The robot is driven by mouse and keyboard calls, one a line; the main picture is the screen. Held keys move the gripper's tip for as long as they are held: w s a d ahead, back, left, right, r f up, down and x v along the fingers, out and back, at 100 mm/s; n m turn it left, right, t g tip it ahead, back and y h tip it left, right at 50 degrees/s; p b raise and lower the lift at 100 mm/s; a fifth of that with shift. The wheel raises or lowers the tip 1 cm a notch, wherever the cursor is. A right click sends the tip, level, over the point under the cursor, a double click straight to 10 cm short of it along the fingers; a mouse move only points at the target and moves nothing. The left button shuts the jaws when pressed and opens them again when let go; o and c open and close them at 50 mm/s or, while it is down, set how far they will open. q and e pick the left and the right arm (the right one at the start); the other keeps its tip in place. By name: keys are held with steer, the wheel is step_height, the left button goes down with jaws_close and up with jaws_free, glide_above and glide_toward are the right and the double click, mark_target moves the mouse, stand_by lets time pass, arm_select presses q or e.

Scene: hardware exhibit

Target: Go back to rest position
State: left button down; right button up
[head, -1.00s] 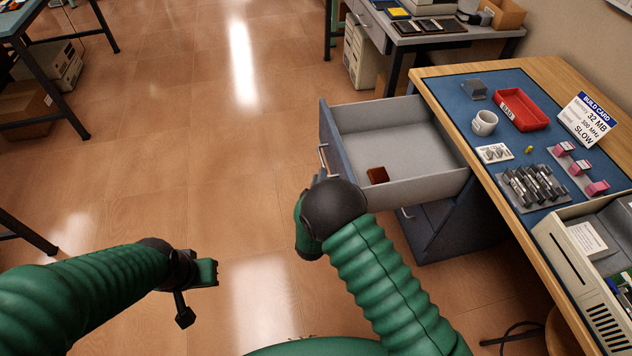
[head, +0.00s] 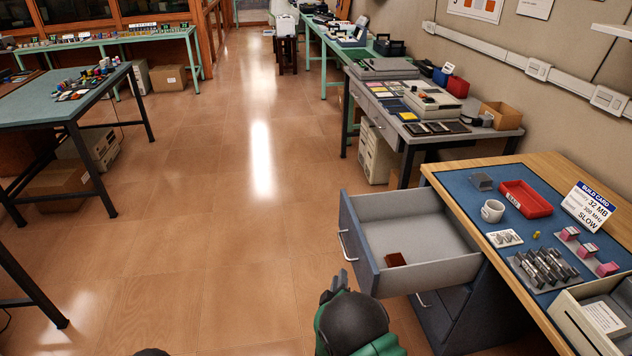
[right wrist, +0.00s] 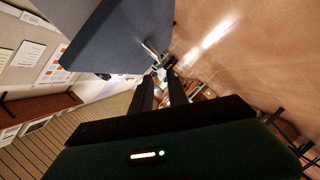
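My right gripper (head: 337,284) is in front of the open drawer's handle side, low in the head view, with nothing seen in it. In the right wrist view its two dark fingers (right wrist: 161,88) stand apart with a gap between them. My left gripper is out of view; only a dark bit of my left arm shows at the bottom edge of the head view. The grey-blue drawer (head: 445,268) is pulled out from the cabinet under the wooden bench, and a small brown block (head: 396,260) lies inside it.
A beige computer case (head: 577,322) stands at the front right. The tiled floor (head: 190,240) left of the drawer is clear. Dark-legged tables stand at far left.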

steer(key=s+d+r+m+g+y, duration=0.1)
steer(key=s+d+r+m+g, duration=0.2)
steer(key=s, duration=0.8)
steer(key=s+d+r+m+g+y+p, duration=0.1)
steer(key=s+d+r+m+g, duration=0.3)
steer(key=s, duration=0.6)
steer(key=s+r+m+g+y, duration=0.1)
steer(key=s+r+m+g, duration=0.3)
steer(key=s, duration=0.7)
step_height(320, 180, up, 11)
steer(key=n+g+p, duration=0.1)
steer(key=n+p, duration=0.1)
steer(key=p, duration=1)
steer(key=shift+w+p, duration=0.3)
steer(key=shift+w, duration=0.15)
